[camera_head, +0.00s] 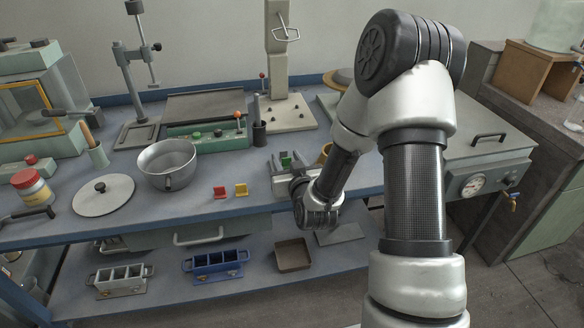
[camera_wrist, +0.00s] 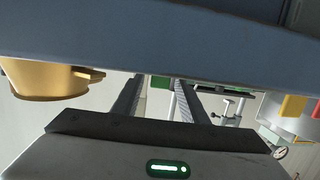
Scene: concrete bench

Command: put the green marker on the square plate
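Green also shows between my finger ends in the wrist view (camera_wrist: 160,83). The fingers are apart with a gap between them. I cannot tell whether the green piece lies within their reach. A flat grey plate (camera_head: 340,234) on the lower shelf, partly behind my arm, may be the square plate. A square brown tray (camera_head: 293,255) with a raised rim sits left of it.
A red marker (camera_head: 220,192) and a yellow marker (camera_head: 241,190) stand left of my gripper. A yellow cup (camera_head: 325,152) is close on its right. A metal pot (camera_head: 168,164) and lid (camera_head: 103,195) stand farther left. Blue (camera_head: 215,262) and white (camera_head: 120,279) racks sit on the lower shelf.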

